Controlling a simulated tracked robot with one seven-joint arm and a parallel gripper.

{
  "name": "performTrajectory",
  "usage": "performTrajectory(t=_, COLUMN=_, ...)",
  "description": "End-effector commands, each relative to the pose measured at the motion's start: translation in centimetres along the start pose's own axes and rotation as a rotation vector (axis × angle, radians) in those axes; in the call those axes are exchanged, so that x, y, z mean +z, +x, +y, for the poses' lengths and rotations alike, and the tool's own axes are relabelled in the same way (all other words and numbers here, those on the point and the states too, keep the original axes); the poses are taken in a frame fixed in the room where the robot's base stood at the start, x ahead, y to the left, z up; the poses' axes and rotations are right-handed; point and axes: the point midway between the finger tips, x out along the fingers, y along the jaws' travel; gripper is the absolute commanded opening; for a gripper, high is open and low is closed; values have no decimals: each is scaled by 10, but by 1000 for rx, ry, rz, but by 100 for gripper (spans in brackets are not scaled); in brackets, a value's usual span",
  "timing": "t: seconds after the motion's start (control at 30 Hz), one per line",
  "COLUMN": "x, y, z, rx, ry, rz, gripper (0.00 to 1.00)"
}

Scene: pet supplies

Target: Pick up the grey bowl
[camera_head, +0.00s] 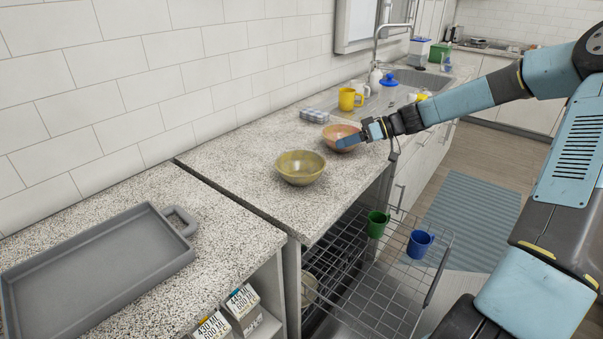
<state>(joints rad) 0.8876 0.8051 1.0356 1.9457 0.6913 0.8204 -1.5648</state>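Two bowls stand on the speckled counter (240,180), and neither looks grey. An olive-yellow bowl (300,170) is near the counter's middle, upright and empty. An orange-brown bowl (334,133) is just behind it to the right. My gripper (350,140) is at the right side of the orange-brown bowl, pointing left, and its tip covers part of that bowl. I cannot tell whether it touches the bowl, or whether the fingers are open or shut. A pale round dish (309,288), partly hidden, shows low under the counter; its kind and colour are unclear.
A pulled-out wire rack (385,290) below the counter holds a green cup (377,224) and a blue cup (419,244). A grey tray (95,255) lies at left.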

Motion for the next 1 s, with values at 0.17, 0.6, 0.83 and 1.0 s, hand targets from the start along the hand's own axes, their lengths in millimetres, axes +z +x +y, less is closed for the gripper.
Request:
performTrajectory(t=0.17, x=-6, y=-6, z=8, rx=-8, ry=-23, rz=62, gripper=38)
performTrajectory(t=0.6, x=-11, y=57, z=7, rx=-11, ry=-26, rz=67, gripper=38)
performTrajectory(t=0.83, x=-12, y=78, z=7, rx=-10, ry=-27, rz=66, gripper=38)
performTrajectory(t=1.0, x=-11, y=84, z=7, rx=-10, ry=-26, rz=66, gripper=38)
